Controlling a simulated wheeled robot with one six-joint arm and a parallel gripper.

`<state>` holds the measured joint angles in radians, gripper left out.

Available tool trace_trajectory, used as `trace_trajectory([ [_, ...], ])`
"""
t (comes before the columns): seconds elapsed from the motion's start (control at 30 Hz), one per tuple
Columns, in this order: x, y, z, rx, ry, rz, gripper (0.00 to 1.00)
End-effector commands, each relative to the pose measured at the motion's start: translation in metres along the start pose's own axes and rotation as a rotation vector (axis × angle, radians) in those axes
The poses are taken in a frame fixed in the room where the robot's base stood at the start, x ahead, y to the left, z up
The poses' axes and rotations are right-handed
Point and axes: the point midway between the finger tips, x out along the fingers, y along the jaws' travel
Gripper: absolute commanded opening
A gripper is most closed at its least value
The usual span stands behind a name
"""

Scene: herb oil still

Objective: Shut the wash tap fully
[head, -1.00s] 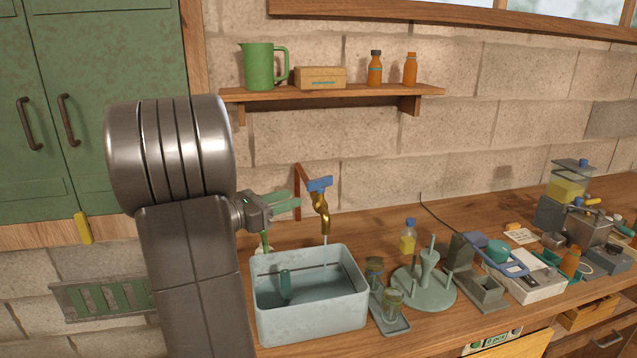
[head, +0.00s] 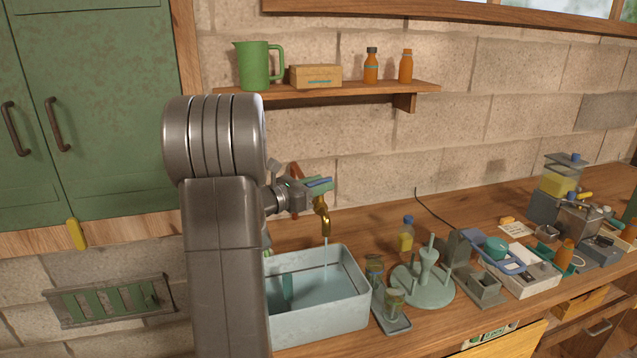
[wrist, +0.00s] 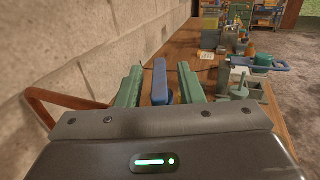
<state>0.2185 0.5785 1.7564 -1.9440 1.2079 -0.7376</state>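The wash tap is a brass spout (head: 321,204) with a blue lever handle (head: 319,183), mounted at the wall above the wash basin (head: 330,316). A thin stream of water (head: 326,252) runs from the spout into the basin. My gripper (head: 318,184) is at the handle, its green fingers partly covering it in the head view. In the wrist view the blue handle (wrist: 160,84) stands between the two green fingers of my gripper (wrist: 159,87), with a gap visible on each side. The fingers are open around it. The spout is hidden in the wrist view.
A red-brown pipe bracket (wrist: 62,98) runs from the wall close to my gripper. A shelf (head: 330,91) with a green jug (head: 255,66) is above. Right of the basin stand a yellow bottle (head: 406,234) and a green round stand (head: 424,287) on the wooden counter (head: 375,215).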

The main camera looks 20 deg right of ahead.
Motion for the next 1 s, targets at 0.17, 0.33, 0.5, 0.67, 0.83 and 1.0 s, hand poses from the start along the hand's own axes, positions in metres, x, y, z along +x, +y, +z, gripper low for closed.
trace_trajectory([
  [0.17, 0.0014, 0.0000, -0.0003, 0.000, 0.000, 0.000, 0.34],
  [0.33, 0.0012, 0.0000, -0.0003, 0.000, 0.000, 0.000, 0.20],
  [0.5, 0.0011, 0.0001, -0.0003, 0.000, 0.000, 0.000, 0.00],
  [0.67, 0.0011, 0.0010, -0.0003, 0.002, 0.001, -0.017, 0.00],
  [0.83, 0.0012, 0.0032, 0.0008, 0.002, -0.001, -0.129, 0.00],
  [1.0, 0.0016, 0.0035, 0.0019, 0.002, 0.000, -0.288, 0.00],
])
